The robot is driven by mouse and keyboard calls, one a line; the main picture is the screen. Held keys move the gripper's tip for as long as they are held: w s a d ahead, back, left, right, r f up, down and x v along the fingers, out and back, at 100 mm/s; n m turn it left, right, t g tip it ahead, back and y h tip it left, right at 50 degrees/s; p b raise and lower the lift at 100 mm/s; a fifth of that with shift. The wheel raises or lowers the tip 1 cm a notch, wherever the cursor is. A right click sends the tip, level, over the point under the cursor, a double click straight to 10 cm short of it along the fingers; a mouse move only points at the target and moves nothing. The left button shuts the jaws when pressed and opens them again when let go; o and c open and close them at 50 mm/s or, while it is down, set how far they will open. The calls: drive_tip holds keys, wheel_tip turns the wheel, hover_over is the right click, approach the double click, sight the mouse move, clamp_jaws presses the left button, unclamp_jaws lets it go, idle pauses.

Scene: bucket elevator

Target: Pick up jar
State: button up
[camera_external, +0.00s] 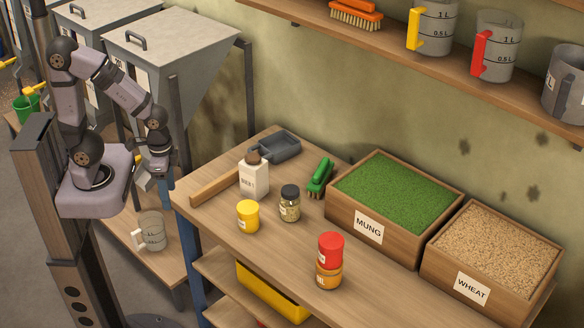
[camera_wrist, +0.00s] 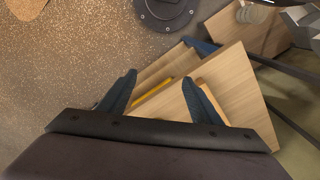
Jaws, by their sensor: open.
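Several jars stand upright on the wooden table in the external view. One is a glass jar with a dark lid (camera_external: 290,204), with pale contents. Left of it is a small yellow jar (camera_external: 248,217). Near the front edge is a jar with a red top (camera_external: 329,252) and an amber lower part; I cannot tell whether it is one piece or two stacked. My gripper (camera_external: 163,182) hangs left of the table, pointing down, apart from every jar. In the wrist view my gripper (camera_wrist: 158,88) has its blue fingers spread with nothing between them. No jar shows clearly there.
A white bottle with a brown cap (camera_external: 254,178), a grey scoop (camera_external: 275,146) and a green brush (camera_external: 320,178) share the table (camera_external: 375,290). The MUNG crate (camera_external: 346,218) and WHEAT crate (camera_external: 450,276) line the right. A measuring jug (camera_external: 152,231) stands on the low bench.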

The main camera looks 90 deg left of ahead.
idle(0.3)
wheel_tip(320, 180, up, 5)
drive_tip(key=w+a+f+n+t+y+b, duration=0.1)
drive_tip(key=w+a+t+b, duration=0.4)
drive_tip(key=w, duration=0.9)
drive_tip(key=w+t+b, duration=0.2)
drive_tip(key=w+t, duration=0.6)
drive_tip(key=w, duration=0.6)
approach(290, 204)
drive_tip(key=w+a, duration=0.2)
drive_tip(key=shift+w+a+f+y, duration=0.15)
drive_tip(key=shift+w+a+y, duration=0.05)
drive_tip(key=shift+w+y, duration=0.1)
